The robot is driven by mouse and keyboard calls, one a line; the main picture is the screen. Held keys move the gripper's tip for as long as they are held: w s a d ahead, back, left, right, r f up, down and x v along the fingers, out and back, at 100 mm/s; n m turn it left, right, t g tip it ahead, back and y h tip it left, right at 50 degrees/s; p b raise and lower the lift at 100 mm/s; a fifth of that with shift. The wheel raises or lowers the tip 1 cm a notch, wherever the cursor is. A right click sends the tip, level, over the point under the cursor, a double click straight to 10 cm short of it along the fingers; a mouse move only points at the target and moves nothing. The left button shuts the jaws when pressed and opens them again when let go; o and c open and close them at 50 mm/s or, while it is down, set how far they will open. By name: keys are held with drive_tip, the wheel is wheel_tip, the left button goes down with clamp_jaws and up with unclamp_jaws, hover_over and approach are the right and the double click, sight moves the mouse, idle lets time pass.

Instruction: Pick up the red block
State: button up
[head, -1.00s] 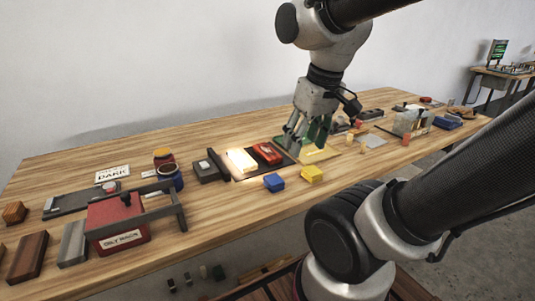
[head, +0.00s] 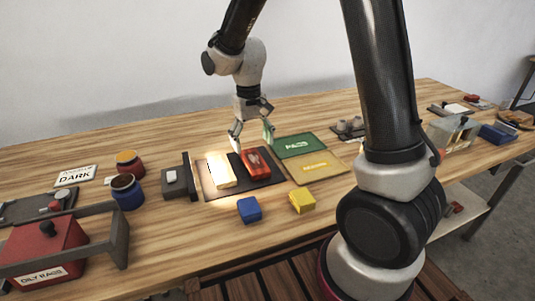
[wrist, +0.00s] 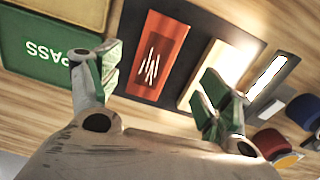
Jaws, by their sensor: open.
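The red block (head: 257,162), with pale scratch-like marks on top, lies on a dark mat (head: 236,192) beside a bright cream block (head: 220,172). It also shows in the wrist view (wrist: 158,58), where it lies between and beyond the fingertips. My gripper (head: 252,134) is open and empty, pointing down just above and behind the red block in the head view. Its spread green-padded fingers also show in the wrist view (wrist: 158,85). I see no contact with the block.
A green PASS mat (head: 296,146) and a yellow mat (head: 316,166) lie to the right. A blue block (head: 249,209) and a yellow block (head: 302,200) sit in front. A dark upright bracket (head: 190,175) stands close on the left, with jars (head: 127,192) beyond it.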

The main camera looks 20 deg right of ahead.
sight(254, 160)
drive_tip(key=shift+w+d+r, duration=0.15)
drive_tip(key=shift+w, duration=0.5)
drive_tip(key=shift+w+m+t, duration=0.1)
drive_tip(key=shift+m+t, duration=0.2)
drive_tip(key=shift+f, duration=0.3)
drive_tip(key=f, duration=0.7)
drive_tip(key=shift+d+f, duration=0.1)
drive_tip(key=shift+d, duration=0.1)
drive_tip(key=c, duration=1.2)
